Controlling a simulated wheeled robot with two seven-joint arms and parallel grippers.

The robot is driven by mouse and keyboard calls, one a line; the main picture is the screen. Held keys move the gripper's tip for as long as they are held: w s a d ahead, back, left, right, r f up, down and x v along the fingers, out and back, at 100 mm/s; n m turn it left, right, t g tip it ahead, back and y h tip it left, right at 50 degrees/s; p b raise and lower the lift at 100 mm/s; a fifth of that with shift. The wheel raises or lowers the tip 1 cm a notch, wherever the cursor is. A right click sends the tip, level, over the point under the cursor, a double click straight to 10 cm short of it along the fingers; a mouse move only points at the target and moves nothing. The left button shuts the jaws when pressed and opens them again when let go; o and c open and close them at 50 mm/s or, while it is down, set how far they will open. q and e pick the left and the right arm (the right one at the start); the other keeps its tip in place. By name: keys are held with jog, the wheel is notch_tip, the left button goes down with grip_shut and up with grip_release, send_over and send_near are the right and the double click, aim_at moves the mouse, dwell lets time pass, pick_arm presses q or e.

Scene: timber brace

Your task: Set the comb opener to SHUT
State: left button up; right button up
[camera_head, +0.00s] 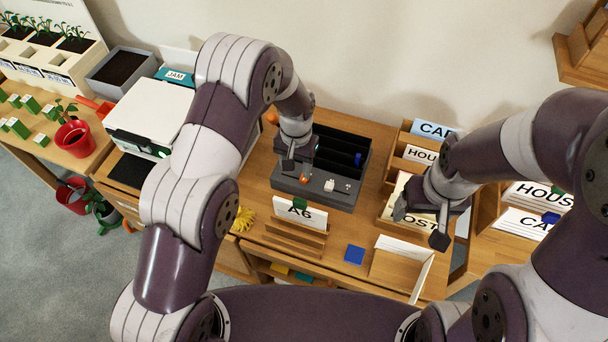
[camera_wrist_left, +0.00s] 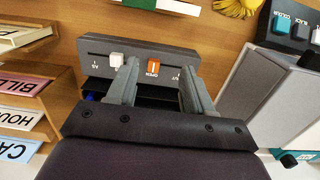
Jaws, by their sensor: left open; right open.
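The comb opener is a dark grey machine (camera_head: 327,195) with a sloped front panel (camera_wrist_left: 205,62) on the desk. An orange knob (camera_head: 304,180) sits on its panel. In the left wrist view the orange knob (camera_wrist_left: 153,64) stands by the word OPEN, and the SHUT lettering beyond it is partly covered by a finger. A white knob (camera_wrist_left: 116,59) sits on the same panel. My left gripper (camera_head: 298,168) is open, its fingers (camera_wrist_left: 158,80) on either side of the orange knob; contact cannot be told. My right gripper (camera_head: 420,226) is open and empty above the desk's right part.
A card rack (camera_head: 296,238) marked A6 stands in front of the machine. Labelled card holders (camera_head: 416,155) stand behind my right gripper. A white machine (camera_head: 150,112) stands at left.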

pick_arm(q)
jog(key=w+d+r, duration=0.1)
jog(key=w+d, duration=0.1)
jog(key=w, duration=0.3)
jog(key=shift+t, duration=0.3)
jog(key=f+p, duration=0.1)
jog(key=f, duration=0.2)
jog(key=f+p, duration=0.1)
jog(key=f, duration=0.3)
jog(key=s+f+p, duration=0.1)
jog(key=f, duration=0.3)
jog(key=shift+a+f, duration=0.2)
jog(key=shift+a, duration=0.05)
jog(key=shift+f, duration=0.45)
pick_arm(e)
jog(key=r, duration=0.3)
jog(key=shift+s+r, duration=0.1)
jog(key=shift+s, duration=0.2)
